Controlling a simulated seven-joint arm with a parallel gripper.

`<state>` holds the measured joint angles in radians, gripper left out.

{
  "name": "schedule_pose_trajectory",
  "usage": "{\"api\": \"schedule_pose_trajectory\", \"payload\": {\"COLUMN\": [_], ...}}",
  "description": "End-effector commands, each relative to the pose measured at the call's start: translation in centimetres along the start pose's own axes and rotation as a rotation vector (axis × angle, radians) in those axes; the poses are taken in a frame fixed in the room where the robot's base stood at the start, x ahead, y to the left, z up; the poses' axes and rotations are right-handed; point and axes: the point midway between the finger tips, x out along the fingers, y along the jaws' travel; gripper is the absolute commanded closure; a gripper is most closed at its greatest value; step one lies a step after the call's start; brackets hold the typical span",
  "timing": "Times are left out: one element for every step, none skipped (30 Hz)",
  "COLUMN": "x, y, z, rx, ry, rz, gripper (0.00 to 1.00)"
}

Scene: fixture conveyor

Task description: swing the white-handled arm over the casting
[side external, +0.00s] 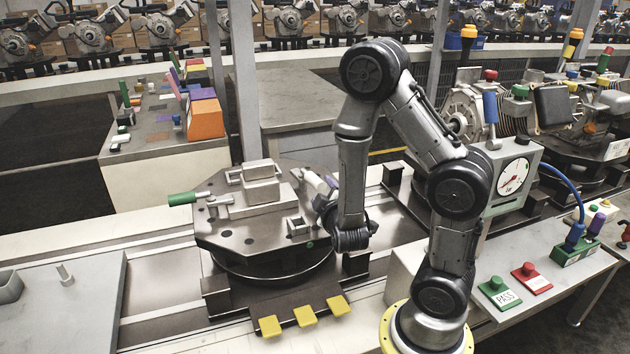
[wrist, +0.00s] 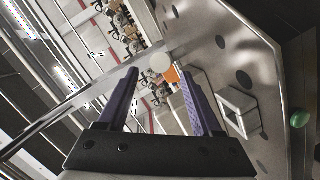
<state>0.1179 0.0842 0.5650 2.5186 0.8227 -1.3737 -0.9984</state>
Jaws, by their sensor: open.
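The fixture plate (side external: 235,240) is a grey turntable with holes, and it also shows in the wrist view (wrist: 205,35). The casting (side external: 262,187), a pale grey block, sits on it. The white-handled arm's handle (side external: 313,180) shows at the plate's right edge, partly hidden by my wrist. In the wrist view a round white end (wrist: 160,62), apparently this handle seen end-on, lies between my fingertips. My gripper (wrist: 157,74) is open with purple fingers, one either side of that end; I cannot tell how far apart they are. In the side view my gripper (side external: 329,187) is partly hidden.
A green-handled clamp arm (side external: 183,198) sticks out at the plate's left. A small square bracket (side external: 298,225) stands on the plate near my wrist, also in the wrist view (wrist: 240,112). Yellow pads (side external: 305,316) line the front. A pressure gauge (side external: 512,176) stands at right.

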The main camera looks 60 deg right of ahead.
Motion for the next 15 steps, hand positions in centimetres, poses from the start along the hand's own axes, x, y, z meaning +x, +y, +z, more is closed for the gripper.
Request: {"api": "schedule_pose_trajectory", "payload": {"x": [0.8,1.3,1.9,2.5,3.1,3.8,4.4,4.9,5.7,6.2,6.7,7.3,7.7,8.0,8.5], "y": [0.1,0.1,0.1,0.1,0.1,0.1,0.1,0.1,0.1,0.1,0.1,0.1,0.1,0.0,0.0], "z": [0.2,0.2,0.2,0.2,0.1,0.1,0.2,0.2,0.1,0.1,0.1,0.1,0.1,0.1,0.1], "rx": [0.001,0.001,0.001,0.001,0.001,0.001,0.0,0.001,0.001,0.001,0.002,0.001,0.001,0.001,0.001], "ry": [-0.006,-0.005,-0.005,-0.005,-0.005,-0.004,-0.005,-0.004,-0.004,-0.003,-0.003,-0.003,-0.002,-0.002,-0.001], "rz": [0.003,0.002,0.003,0.003,0.003,0.004,0.003,0.003,0.003,0.002,0.002,0.002,0.002,0.001,0.001], "gripper": [0.33,0.33,0.33,0.33,0.33,0.33,0.33,0.33,0.33,0.33,0.33,0.33,0.33,0.33,0.33]}}
